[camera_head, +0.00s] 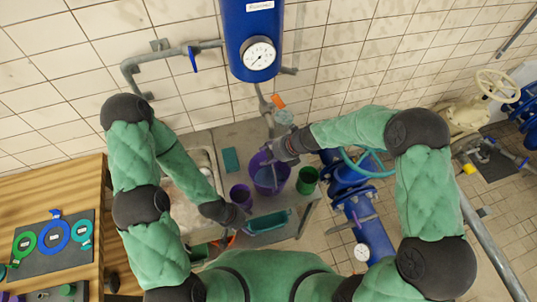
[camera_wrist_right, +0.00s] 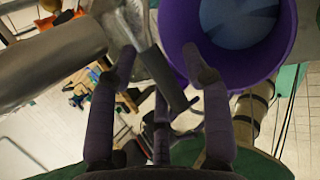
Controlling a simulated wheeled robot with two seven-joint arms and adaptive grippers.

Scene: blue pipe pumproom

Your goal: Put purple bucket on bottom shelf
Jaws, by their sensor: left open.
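The purple bucket (camera_head: 268,176) stands on a grey table beside the sink, under the blue tank. It holds something blue-grey, perhaps water, and shows large at the top right of the wrist view (camera_wrist_right: 282,62). My right gripper (camera_head: 279,148) is at the bucket's back rim. In the wrist view its fingers (camera_wrist_right: 158,58) are apart, and one fingertip overlaps the bucket's wall; I cannot tell if they touch. My left gripper (camera_head: 238,218) is open and empty, low in front of the smaller purple cup (camera_head: 241,196). The bottom shelf cannot be made out.
A green cup (camera_head: 307,180) stands right of the bucket, and a teal tray (camera_head: 268,222) lies in front. A teal block (camera_head: 231,160) lies behind left. Blue pipework (camera_head: 350,190) stands close on the right, with a sink (camera_head: 190,210) on the left.

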